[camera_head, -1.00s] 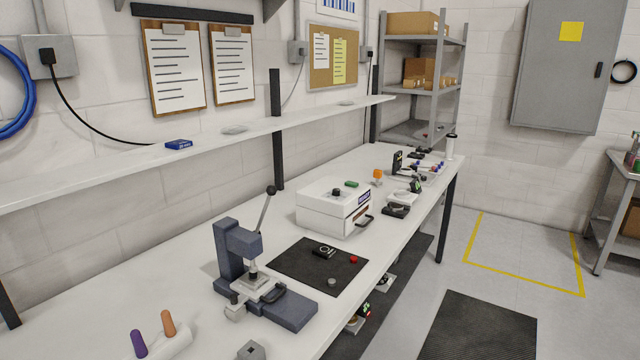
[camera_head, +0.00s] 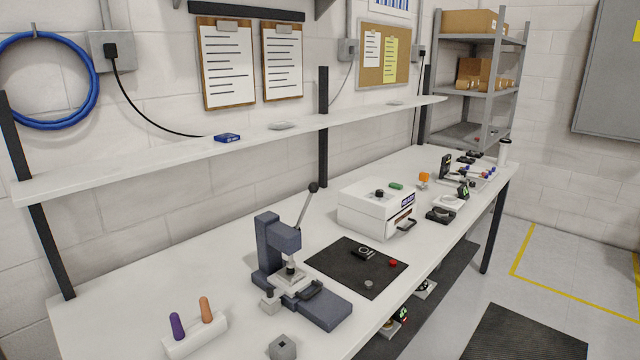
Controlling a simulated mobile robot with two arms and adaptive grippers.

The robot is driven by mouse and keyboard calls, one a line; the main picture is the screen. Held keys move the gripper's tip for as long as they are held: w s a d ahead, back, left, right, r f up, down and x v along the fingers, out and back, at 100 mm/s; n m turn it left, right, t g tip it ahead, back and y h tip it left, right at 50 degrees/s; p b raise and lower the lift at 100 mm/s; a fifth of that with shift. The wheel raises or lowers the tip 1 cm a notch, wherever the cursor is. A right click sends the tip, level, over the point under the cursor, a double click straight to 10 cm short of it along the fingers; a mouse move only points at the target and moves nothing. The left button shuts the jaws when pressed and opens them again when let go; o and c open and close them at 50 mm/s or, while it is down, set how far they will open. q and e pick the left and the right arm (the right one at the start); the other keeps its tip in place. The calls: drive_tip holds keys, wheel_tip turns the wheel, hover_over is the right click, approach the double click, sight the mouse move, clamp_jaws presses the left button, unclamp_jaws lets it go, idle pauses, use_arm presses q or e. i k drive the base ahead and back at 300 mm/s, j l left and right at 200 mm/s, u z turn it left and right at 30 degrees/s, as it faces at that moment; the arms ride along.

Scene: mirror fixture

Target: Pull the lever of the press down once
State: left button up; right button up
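The press (camera_head: 268,246) is a dark blue-grey bench press standing on the white workbench (camera_head: 120,290), left of the black mat. Its lever (camera_head: 304,212) is a thin rod with a dark ball knob (camera_head: 313,187), slanting up and to the right behind the press head. Under the ram is a light metal fixture (camera_head: 290,278) with a dark handle on the press base (camera_head: 325,306). Neither of my grippers shows in the head view, and nothing touches the lever.
A black mat (camera_head: 335,262) with small parts lies right of the press. A white box (camera_head: 365,212) stands behind it. In front left are a white holder (camera_head: 190,338) with purple and orange pegs and a grey block (camera_head: 283,346). A shelf (camera_head: 180,160) runs above the bench.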

sight(313, 187)
drive_tip(key=k+j+z, duration=0.1)
drive_tip(key=j+z, duration=0.3)
drive_tip(key=k+j+z, duration=0.1)
drive_tip(key=z, duration=0.3)
drive_tip(key=k+j+z, duration=0.2)
drive_tip(key=z, duration=0.2)
